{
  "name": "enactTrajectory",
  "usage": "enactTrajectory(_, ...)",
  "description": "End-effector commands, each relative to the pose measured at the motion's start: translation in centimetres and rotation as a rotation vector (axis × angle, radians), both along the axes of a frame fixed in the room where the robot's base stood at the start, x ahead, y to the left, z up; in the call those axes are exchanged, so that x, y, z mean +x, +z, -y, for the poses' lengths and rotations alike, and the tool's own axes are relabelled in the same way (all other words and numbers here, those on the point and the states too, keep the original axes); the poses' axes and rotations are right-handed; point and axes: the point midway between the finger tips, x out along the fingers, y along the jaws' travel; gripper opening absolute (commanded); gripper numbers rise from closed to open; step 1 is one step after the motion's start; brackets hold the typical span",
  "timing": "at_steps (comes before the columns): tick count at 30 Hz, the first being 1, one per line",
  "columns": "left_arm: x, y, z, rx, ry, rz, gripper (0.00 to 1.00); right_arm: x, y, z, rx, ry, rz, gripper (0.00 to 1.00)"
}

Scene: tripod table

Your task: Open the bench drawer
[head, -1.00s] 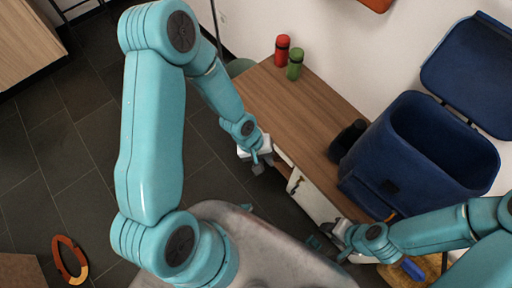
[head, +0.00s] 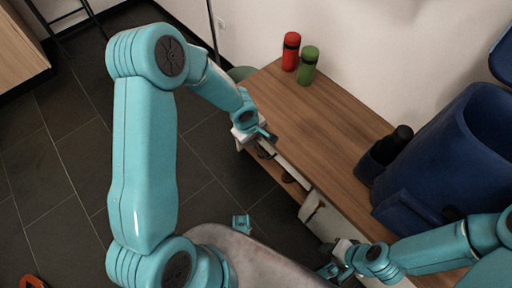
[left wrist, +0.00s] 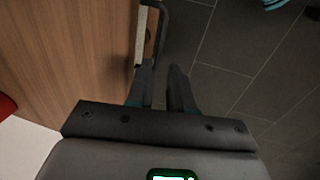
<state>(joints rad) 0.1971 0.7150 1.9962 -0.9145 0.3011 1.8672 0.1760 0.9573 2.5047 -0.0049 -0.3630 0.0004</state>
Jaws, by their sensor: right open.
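The bench (head: 315,112) has a wooden top and a pale front side, seen at a steep angle in the head view. My left gripper (head: 268,145) is at the bench's far front edge. In the left wrist view a dark bar handle (left wrist: 163,28) stands out from the bench front, just beyond the fingertips. My left gripper (left wrist: 162,72) is open there, with a narrow gap between its fingers; I cannot tell whether they touch the handle. The drawer's face is mostly hidden. My right gripper (head: 338,258) is open near the bench's near front edge.
A red bottle (head: 291,51) and a green bottle (head: 308,65) stand at the far end of the bench top. A dark object (head: 382,152) and a large blue bin (head: 440,150) are on its right side.

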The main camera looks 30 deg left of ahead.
Motion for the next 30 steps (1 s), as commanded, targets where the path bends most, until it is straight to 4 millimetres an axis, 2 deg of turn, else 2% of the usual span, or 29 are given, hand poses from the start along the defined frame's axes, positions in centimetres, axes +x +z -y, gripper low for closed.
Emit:
enactTrajectory(1,0.2,-1.7,0.1,-0.001,-0.001,-0.002,0.21,0.0,-0.8,0.0,0.000,0.000,0.000,0.43)
enactTrajectory(3,0.5,-3.0,0.2,-0.001,-0.001,-0.002,0.21,0.0,-1.3,0.0,0.000,-0.001,0.001,0.43)
enactTrajectory(9,1.1,-5.4,0.3,0.000,0.001,0.000,0.21,0.2,-1.9,0.2,-0.002,-0.008,0.003,0.43)
enactTrajectory(20,1.4,-6.0,0.1,-0.001,0.003,0.001,0.21,0.3,-2.0,0.2,-0.002,-0.010,0.005,0.43)
enactTrajectory(21,1.4,-6.0,0.1,-0.001,0.003,0.001,0.18,0.3,-2.0,0.2,-0.002,-0.010,0.005,0.43)
enactTrajectory(23,1.4,-6.0,0.1,-0.001,0.003,0.001,0.00,0.3,-2.0,0.2,-0.002,-0.010,0.005,0.43)
enactTrajectory(30,1.4,-6.0,0.1,-0.001,0.002,0.001,0.00,0.3,-2.0,0.2,-0.002,-0.010,0.005,0.43)
